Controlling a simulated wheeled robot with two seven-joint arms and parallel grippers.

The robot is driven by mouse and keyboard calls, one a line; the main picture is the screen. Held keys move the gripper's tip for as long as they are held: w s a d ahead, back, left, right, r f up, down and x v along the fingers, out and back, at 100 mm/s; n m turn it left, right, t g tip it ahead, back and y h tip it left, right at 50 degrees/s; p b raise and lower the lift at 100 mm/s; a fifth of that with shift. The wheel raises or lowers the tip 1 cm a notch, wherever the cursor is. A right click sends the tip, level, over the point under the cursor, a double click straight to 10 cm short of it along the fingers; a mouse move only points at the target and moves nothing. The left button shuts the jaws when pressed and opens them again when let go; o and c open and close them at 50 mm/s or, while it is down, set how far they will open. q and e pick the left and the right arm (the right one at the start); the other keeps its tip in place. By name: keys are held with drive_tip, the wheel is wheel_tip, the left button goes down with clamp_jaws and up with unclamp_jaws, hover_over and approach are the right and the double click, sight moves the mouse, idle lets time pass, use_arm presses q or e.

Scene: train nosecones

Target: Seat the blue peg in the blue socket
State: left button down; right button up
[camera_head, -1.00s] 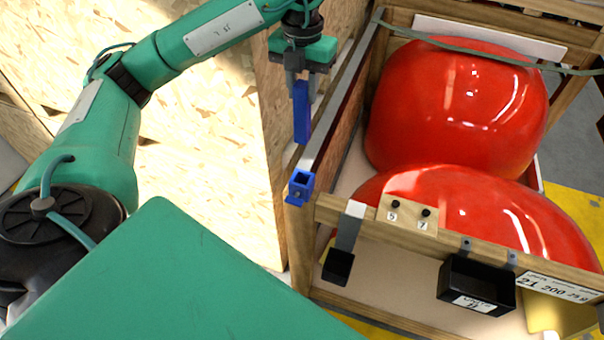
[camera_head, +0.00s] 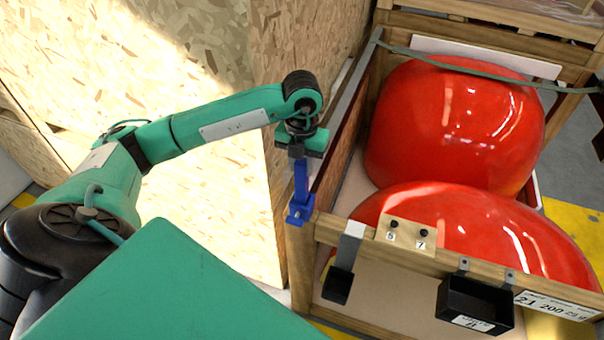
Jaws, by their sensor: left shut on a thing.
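My left gripper (camera_head: 299,152) points down at the corner of the wooden crate and is shut on the upper part of the blue peg (camera_head: 301,180). The peg is upright. Its lower end meets the blue socket (camera_head: 298,214), which is fixed at the crate's near left corner post. The peg's lower end looks to be at or in the socket's mouth; how deep it sits cannot be told from here. My right gripper is not in view.
The wooden crate (camera_head: 375,244) holds two large red nosecones (camera_head: 450,120). A black bin (camera_head: 474,303) and a black holder (camera_head: 338,285) hang on its front rail. A green strap (camera_head: 480,72) crosses the back. Tall chipboard panels (camera_head: 215,200) stand left of the crate.

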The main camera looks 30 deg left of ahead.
sight(302, 179)
use_arm(q)
wheel_tip(302, 179, down, 5)
drive_tip(key=shift+r+p, duration=0.15)
drive_tip(key=shift+p, duration=0.6)
drive_tip(key=shift+f, duration=0.35)
drive_tip(key=shift+f, duration=0.15)
drive_tip(key=c, duration=1.1)
unclamp_jaws()
